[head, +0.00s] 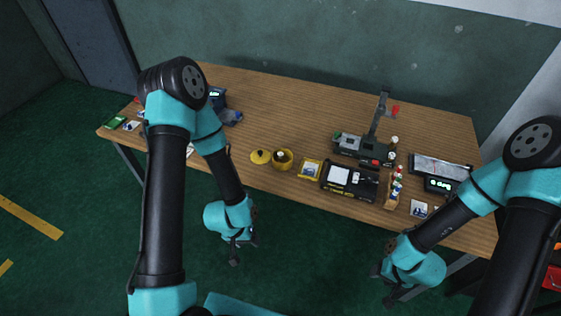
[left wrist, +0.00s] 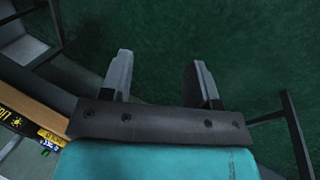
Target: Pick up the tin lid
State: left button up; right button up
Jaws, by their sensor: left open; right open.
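The tin lid (head: 260,156) is a small round yellow disc with a dark knob. It lies on the wooden table near the front edge, just left of the open yellow tin (head: 282,160), which has something pale inside it. My left gripper (head: 236,258) hangs in front of the table edge, below and left of the lid, apart from it. In the left wrist view my left gripper (left wrist: 158,78) is open and empty over the green floor. My right gripper (head: 388,295) is open in front of the table at the right, far from the lid.
Right of the tin lie a yellow-bordered card (head: 310,169), a black case (head: 350,181) and a rack of small bottles (head: 395,187). A device with an upright post (head: 365,146) stands behind. The table (head: 285,105) is clear behind the lid.

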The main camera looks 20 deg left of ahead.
pick_arm(q)
jog(key=shift+o, duration=0.3)
jog(key=o, duration=0.6)
jog(key=shift+o, duration=0.2)
